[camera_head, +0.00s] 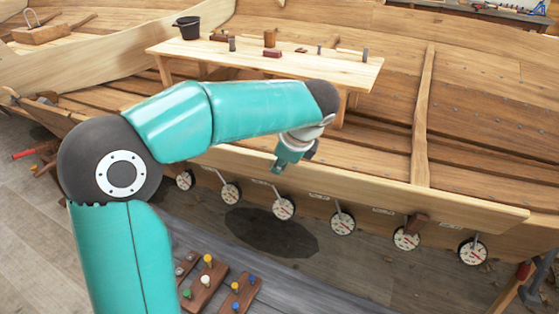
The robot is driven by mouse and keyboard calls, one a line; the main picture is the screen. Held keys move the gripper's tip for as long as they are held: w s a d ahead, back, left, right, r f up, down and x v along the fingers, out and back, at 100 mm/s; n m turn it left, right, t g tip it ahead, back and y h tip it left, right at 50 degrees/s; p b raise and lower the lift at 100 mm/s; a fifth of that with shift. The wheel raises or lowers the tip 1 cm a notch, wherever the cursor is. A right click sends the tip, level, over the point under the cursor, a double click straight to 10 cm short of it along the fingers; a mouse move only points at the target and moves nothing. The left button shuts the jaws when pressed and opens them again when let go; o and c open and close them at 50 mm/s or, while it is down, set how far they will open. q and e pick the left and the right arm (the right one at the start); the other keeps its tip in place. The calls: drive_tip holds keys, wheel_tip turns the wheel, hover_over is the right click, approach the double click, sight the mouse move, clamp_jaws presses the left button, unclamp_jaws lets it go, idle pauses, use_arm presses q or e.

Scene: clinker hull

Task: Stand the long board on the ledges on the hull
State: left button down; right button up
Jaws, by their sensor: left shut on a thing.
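The long board (375,189) is a pale, narrow wooden plank. It lies along the near side of the hull (480,125), its right end near the right edge of the view. My left gripper (279,166) is shut on the board's upper edge, left of its middle; my arm hides part of the board's left stretch. Several round white dials (342,223) on short stems stand in a row just below the board. I cannot make out the ledges, nor whether the board touches them. My right gripper is not in view.
A wooden table (330,72) inside the hull holds a black bucket (187,27) and small blocks. Brown blocks with coloured pegs (208,284) lie at the bottom. An upright rib (422,120) rises behind the board.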

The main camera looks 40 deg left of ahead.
sight(282, 178)
use_arm(q)
drive_tip(key=shift+w+a+f, duration=0.1)
drive_tip(key=shift+w+f, duration=0.15)
idle(0.5)
drive_tip(key=shift+w+a+f+b, duration=0.1)
drive_tip(key=shift+w+f+b, duration=0.15)
drive_tip(key=shift+f, duration=0.3)
drive_tip(key=shift+w+a+f+b, duration=0.1)
drive_tip(key=shift+f+b, duration=0.25)
drive_tip(key=shift+f, duration=0.15)
drive_tip(key=shift+f, duration=0.2)
drive_tip(key=c, duration=1.1)
unclamp_jaws()
drive_tip(key=shift+d, duration=0.1)
drive_tip(key=shift+o, duration=0.2)
drive_tip(key=shift+f, duration=0.15)
drive_tip(key=v, duration=1.2)
